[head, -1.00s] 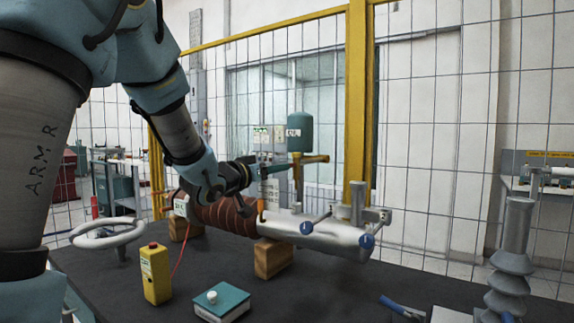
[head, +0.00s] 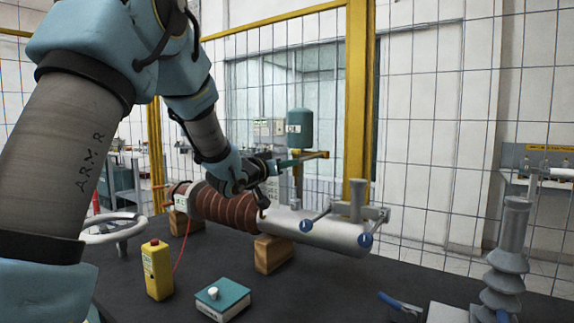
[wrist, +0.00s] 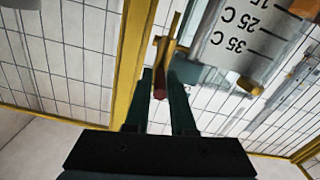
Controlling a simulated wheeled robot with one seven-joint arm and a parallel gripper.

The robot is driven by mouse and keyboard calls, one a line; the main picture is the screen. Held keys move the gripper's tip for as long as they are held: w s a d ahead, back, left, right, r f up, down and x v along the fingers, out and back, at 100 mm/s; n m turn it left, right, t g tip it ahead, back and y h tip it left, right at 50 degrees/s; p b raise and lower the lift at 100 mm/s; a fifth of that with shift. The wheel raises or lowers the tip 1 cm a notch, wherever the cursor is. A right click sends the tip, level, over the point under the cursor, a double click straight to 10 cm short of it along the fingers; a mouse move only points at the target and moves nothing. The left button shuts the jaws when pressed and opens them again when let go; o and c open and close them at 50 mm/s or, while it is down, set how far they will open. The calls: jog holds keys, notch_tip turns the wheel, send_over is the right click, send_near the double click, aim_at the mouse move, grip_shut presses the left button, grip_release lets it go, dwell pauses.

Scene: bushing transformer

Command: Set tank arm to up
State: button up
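The green tank (head: 300,128) stands upright behind the long bushing. Its brass arm (head: 316,155) sticks out sideways just under it. In the wrist view, a brass bar with a dark red end (wrist: 159,86) lies between the fingertips of my gripper (wrist: 160,80). The fingers stand apart on either side of it, and firm contact does not show. In the head view my gripper (head: 288,162) reaches right, with its teal fingertips beside the brass arm below the tank. A white temperature scale (wrist: 235,42) is close by at the upper right of the wrist view.
A yellow box (head: 157,270), a teal box (head: 222,297) and a ribbed insulator (head: 505,268) stand on the dark table. A yellow-framed mesh fence (head: 357,95) is behind.

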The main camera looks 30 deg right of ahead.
grip_shut()
dwell(1.0)
